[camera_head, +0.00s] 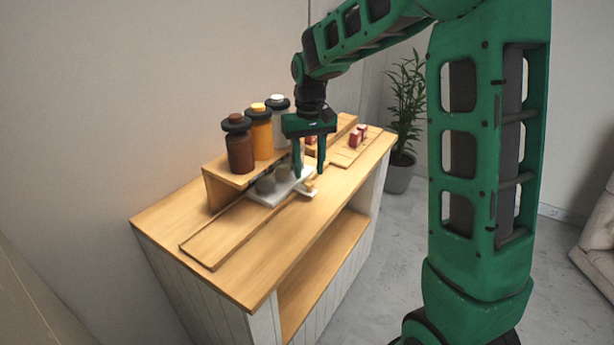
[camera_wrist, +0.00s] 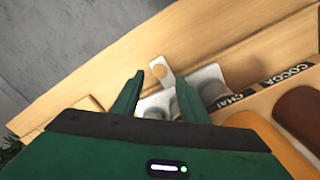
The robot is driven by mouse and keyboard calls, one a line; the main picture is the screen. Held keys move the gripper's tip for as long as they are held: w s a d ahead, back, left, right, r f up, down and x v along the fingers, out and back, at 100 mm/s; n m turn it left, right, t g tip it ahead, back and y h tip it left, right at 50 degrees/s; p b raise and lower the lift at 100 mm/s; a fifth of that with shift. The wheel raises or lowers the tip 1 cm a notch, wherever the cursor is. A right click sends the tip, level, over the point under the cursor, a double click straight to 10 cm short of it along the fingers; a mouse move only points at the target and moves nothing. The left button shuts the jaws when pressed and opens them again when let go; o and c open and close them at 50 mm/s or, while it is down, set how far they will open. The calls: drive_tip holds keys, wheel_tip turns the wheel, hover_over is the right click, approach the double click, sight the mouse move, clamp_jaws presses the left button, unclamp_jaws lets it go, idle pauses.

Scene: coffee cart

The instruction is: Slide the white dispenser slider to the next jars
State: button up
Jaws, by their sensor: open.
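The white slider (camera_head: 266,201) lies in a wooden track on the cart top, below the jars, carrying two grey cups (camera_head: 282,172). Its handle tab (camera_head: 306,191) sticks out toward the cart's front edge. My gripper (camera_head: 309,173) points down, open and empty, above the slider's right end near the tab. In the wrist view the tab (camera_wrist: 160,70) shows between the two fingertips (camera_wrist: 157,76); whether they are level with it is unclear. A brown jar (camera_head: 240,153), an orange jar (camera_head: 260,136) and a pale jar (camera_head: 279,127) stand in a row on the raised shelf.
The wooden track (camera_head: 216,237) is bare left of the slider. Small red items (camera_head: 358,136) sit at the cart's far right end. Labels reading COCOA (camera_wrist: 288,74) and CHAI show on the shelf front in the wrist view. A potted plant (camera_head: 402,110) stands behind the cart.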

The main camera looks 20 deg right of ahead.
wheel_tip(320, 180, up, 7)
idle(0.3)
idle(0.4)
drive_tip(key=s+d+m, duration=0.1)
drive_tip(key=s+d, duration=0.4)
drive_tip(key=s, duration=0.3)
drive_tip(key=s+d+m, duration=0.2)
drive_tip(key=s+d, duration=0.3)
drive_tip(key=s, duration=0.4)
drive_tip(key=s+f+m, duration=0.1)
drive_tip(key=s+f, duration=0.2)
drive_tip(key=s, duration=0.5)
drive_tip(key=s+d+f+m, duration=0.1)
drive_tip(key=s+f, duration=0.2)
drive_tip(key=s, duration=0.6)
drive_tip(key=shift+s+d, duration=0.25)
drive_tip(key=shift+d, duration=0.05)
